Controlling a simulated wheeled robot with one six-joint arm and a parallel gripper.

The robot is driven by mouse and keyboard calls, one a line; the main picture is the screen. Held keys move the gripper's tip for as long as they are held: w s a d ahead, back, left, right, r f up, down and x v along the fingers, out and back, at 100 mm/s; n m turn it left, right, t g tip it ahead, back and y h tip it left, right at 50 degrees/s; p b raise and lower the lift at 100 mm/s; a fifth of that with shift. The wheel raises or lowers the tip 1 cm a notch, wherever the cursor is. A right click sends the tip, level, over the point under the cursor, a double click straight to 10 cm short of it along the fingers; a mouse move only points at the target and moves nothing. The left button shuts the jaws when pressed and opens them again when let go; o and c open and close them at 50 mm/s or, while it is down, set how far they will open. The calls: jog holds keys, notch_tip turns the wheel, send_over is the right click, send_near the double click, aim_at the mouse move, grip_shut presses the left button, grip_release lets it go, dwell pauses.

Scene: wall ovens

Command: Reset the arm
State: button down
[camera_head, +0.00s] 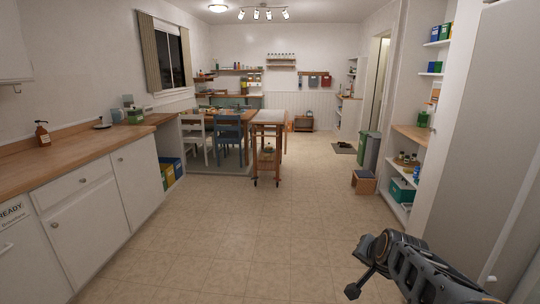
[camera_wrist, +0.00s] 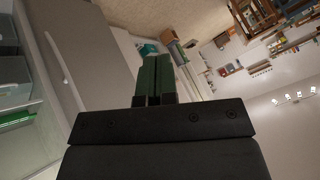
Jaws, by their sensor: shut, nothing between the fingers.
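My gripper (camera_wrist: 158,82) shows in the wrist view as two dark green fingers side by side, shut with nothing between them. In the head view my arm comes in from the bottom right corner, folded, over the tiled floor. The gripper's fingertips cannot be made out clearly there. The wrist view is tilted, with the room turned on its side. No object is near the fingers.
A counter with white cabinets (camera_head: 85,205) runs along the left. A tall grey-white cabinet (camera_head: 490,120) stands close on the right, beside my arm. A wheeled cart (camera_head: 268,125) and chairs stand farther back. The middle floor (camera_head: 240,230) is clear.

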jog(key=s+a+r+n+g+p, duration=0.2)
jog(key=s+a+r+n+p, duration=0.1)
jog(key=s, duration=0.4)
jog(key=s+a+r+n+g+y+p, duration=0.1)
jog(key=s+a+r+n+g+p, duration=0.1)
jog(key=s+a+n+p, duration=0.3)
jog(key=shift+s+a+r+g, duration=0.4)
jog(key=shift+s+r, duration=0.05)
jog(key=shift+s, duration=0.6)
jog(key=shift+s, duration=0.1)
